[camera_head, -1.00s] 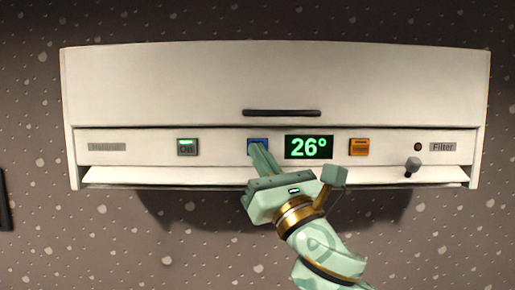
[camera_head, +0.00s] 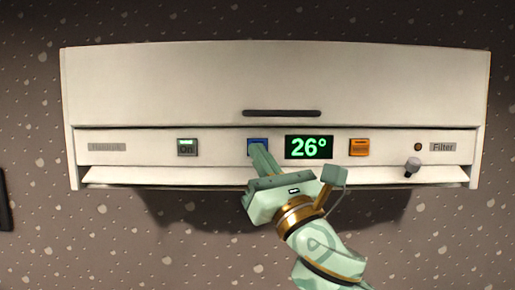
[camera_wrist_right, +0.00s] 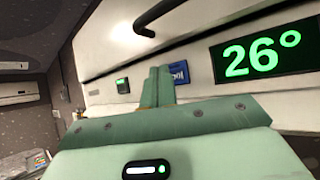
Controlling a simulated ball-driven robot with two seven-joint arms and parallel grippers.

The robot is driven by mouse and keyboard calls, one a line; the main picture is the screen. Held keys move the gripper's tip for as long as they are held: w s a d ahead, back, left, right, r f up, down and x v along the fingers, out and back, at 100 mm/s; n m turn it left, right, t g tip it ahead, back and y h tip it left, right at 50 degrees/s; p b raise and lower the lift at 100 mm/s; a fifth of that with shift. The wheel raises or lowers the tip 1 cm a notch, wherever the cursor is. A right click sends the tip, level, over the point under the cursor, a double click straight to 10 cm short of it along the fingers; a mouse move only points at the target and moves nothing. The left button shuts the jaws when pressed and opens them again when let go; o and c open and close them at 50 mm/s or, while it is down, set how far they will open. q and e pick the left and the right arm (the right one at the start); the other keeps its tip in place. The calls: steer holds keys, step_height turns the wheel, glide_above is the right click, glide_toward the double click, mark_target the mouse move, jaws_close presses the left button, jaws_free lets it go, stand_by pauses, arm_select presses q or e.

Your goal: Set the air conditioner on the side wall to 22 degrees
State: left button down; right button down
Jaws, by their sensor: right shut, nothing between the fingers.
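The white air conditioner (camera_head: 270,85) hangs on the speckled wall. Its green display (camera_head: 309,147) reads 26°, and the display also shows in the right wrist view (camera_wrist_right: 262,53). A blue button (camera_head: 257,141) sits just left of the display, partly hidden by my right gripper; in the wrist view the blue button (camera_wrist_right: 179,72) shows the letters "ool". My right gripper (camera_head: 258,149) is shut and empty, its fingertips at the lower part of the blue button. I cannot tell whether they touch it. An orange button (camera_head: 359,147) is right of the display. My left gripper is not in view.
A green-lit "On" button (camera_head: 187,147) is on the left of the panel. A small knob (camera_head: 413,166) and a "Filter" label (camera_head: 442,147) are on the right. A dark handle bar (camera_head: 282,113) runs above the display.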

steer(key=shift+w, duration=0.1)
stand_by(0.5)
steer(key=shift+w, duration=0.3)
steer(key=shift+w, duration=0.3)
stand_by(0.6)
steer(key=shift+s+p, duration=0.15)
steer(key=shift+p, duration=0.15)
steer(key=shift+s+p, duration=0.3)
steer(key=shift+s, duration=0.3)
steer(key=shift+s+p, duration=1.15)
steer(key=shift+s, duration=1.3)
